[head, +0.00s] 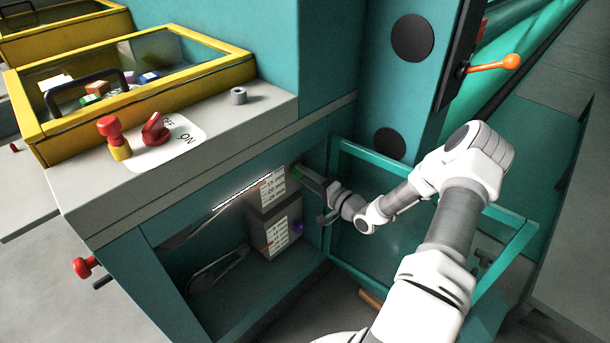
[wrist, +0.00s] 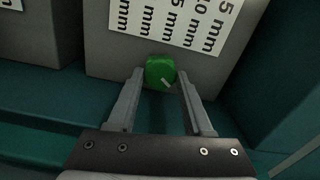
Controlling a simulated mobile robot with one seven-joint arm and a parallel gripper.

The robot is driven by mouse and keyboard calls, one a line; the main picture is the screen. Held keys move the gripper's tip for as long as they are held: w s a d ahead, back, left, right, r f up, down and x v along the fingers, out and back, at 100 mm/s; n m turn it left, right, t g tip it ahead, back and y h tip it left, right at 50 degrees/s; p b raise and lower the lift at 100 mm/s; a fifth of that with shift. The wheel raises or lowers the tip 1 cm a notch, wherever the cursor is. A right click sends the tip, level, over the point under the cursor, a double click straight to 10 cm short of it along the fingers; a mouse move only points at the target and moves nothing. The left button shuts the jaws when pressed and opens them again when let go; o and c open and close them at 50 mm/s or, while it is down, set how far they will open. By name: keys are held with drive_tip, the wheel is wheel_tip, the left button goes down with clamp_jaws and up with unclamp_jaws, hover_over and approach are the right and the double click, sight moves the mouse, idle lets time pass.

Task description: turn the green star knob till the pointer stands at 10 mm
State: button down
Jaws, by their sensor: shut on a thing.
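The green star knob (wrist: 159,71) sits on the face of a grey box, below a white scale plate (wrist: 178,20) with mm marks. A short pale mark shows on the knob's front. My gripper (wrist: 161,80) is shut on the green knob, one finger on each side. In the head view the gripper (head: 305,178) reaches into the open cabinet, and only a little green of the knob (head: 297,173) shows. The upper scale plate (head: 272,184) is partly visible there. I cannot see the pointer or which mark it stands at.
A lower scale plate (head: 277,237) with a purple knob (head: 298,228) sits below. A teal-framed clear door (head: 432,157) stands open around my arm. The worktop above holds a red rotary switch (head: 155,130), a red-and-yellow button (head: 113,137) and a grey nut (head: 239,96).

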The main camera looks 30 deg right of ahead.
drive_tip(key=shift+m, duration=0.7)
drive_tip(key=c, duration=0.6)
unclamp_jaws()
drive_tip(key=shift+s, duration=0.1)
drive_tip(key=p+v, duration=0.3)
drive_tip(key=v, duration=1.4)
drive_tip(key=shift+s, duration=0.15)
